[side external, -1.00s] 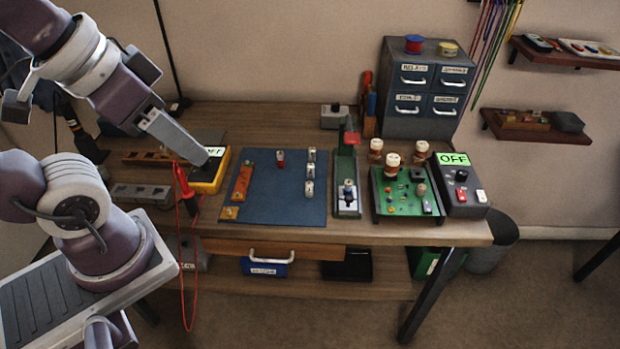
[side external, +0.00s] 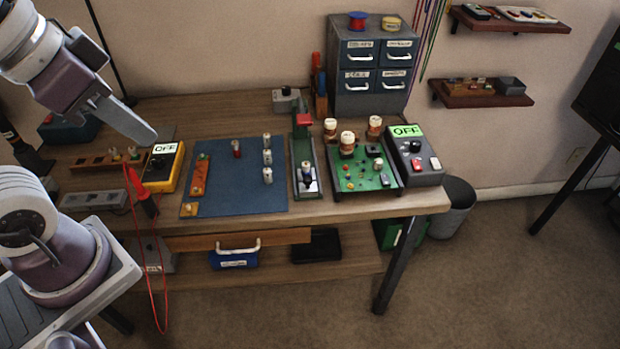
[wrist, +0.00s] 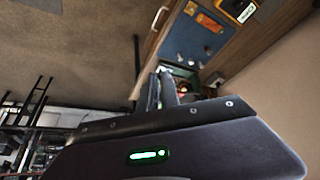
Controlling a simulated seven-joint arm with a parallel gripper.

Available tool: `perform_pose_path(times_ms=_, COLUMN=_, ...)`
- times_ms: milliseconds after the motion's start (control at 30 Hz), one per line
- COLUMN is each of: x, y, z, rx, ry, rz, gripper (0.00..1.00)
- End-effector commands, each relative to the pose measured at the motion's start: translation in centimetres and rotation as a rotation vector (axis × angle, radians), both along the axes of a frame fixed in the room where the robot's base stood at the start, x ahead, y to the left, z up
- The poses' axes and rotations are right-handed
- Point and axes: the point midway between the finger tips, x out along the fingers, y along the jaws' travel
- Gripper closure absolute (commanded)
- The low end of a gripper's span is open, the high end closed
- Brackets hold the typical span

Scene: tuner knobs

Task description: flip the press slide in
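The press (side external: 302,150) is a narrow green frame with a red block on top, standing on the bench between the blue mat and the green circuit board. At its front is a pale slide plate (side external: 312,186). A small silver and dark knobbed piece (side external: 307,174) stands upright at this plate. My gripper (side external: 152,137) is in the air over the left of the bench, near the yellow meter and well left of the press. In the wrist view, the fingers (wrist: 163,88) appear close together at an angle. Whether they are open or shut is unclear, and I see nothing held.
The blue mat (side external: 240,195) carries several small cylinders and an orange strip. The yellow meter (side external: 163,168) reads OFF, with red leads beside it. The green board (side external: 362,180) and a grey OFF box (side external: 415,160) stand right of the press. A drawer cabinet (side external: 371,65) stands behind.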

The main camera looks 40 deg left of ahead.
Motion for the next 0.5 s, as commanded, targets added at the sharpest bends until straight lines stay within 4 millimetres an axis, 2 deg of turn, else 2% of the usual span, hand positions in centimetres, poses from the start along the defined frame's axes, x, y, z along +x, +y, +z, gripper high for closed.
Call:
perform_pose_path(times_ms=133, x=5.9, y=-0.9, z=1.0, rx=0.158, ry=0.108, rz=-0.299, gripper=1.00)
perform_pose_path(times_ms=267, x=12.1, y=-2.8, z=-0.2, rx=0.308, ry=0.210, rz=-0.617, gripper=1.00)
perform_pose_path(times_ms=367, x=16.7, y=-4.9, z=-2.6, rx=0.415, ry=0.286, rz=-0.866, gripper=1.00)
perform_pose_path(times_ms=500, x=21.9, y=-8.5, z=-8.0, rx=0.544, ry=0.390, rz=-1.206, gripper=1.00)
